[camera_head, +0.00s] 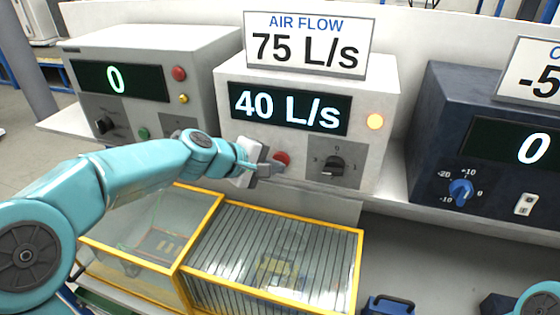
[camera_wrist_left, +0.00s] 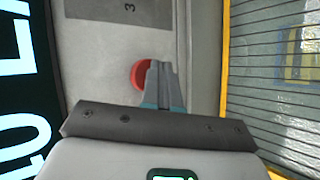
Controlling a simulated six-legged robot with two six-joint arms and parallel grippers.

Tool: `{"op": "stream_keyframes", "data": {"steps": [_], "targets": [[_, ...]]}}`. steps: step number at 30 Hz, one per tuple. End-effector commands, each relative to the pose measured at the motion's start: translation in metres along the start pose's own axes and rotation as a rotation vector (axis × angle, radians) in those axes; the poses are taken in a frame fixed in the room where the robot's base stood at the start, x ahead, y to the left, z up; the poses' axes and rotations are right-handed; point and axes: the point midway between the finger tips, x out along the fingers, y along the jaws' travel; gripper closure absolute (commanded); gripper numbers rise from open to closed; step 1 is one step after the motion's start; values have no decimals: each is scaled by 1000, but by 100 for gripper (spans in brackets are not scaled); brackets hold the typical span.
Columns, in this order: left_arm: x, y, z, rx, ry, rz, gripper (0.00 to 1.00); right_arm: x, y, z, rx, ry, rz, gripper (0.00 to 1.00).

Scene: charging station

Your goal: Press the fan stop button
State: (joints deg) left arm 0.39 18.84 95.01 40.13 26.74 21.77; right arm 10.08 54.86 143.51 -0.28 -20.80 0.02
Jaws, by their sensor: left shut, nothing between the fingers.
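The middle white control box (camera_head: 228,72) has a display (camera_head: 290,107) reading "40 L/s". A red round button (camera_head: 281,158) sits on its lower front, left of a black rotary knob (camera_head: 333,165). My left gripper (camera_head: 277,168) is shut and empty, with its tips at the red button. In the left wrist view the closed fingertips (camera_wrist_left: 160,72) overlap the right part of the red button (camera_wrist_left: 137,74). I cannot tell whether they touch it. My right gripper is not seen; only a bit of teal arm shows at the bottom right.
A sign (camera_head: 308,45) reading "AIR FLOW 75 L/s" stands on the box. A grey box (camera_head: 205,60) stands left, a dark blue box (camera_head: 440,110) right. Yellow-framed clear bins (camera_head: 290,212) lie below my left gripper.

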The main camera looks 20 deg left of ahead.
Motion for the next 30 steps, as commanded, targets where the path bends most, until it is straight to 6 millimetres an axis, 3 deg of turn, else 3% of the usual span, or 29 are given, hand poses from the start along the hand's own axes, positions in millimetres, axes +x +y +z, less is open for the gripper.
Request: {"op": "stream_keyframes", "data": {"steps": [30], "targets": [[-9,-7,6,0,0,1,100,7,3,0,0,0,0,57]]}}
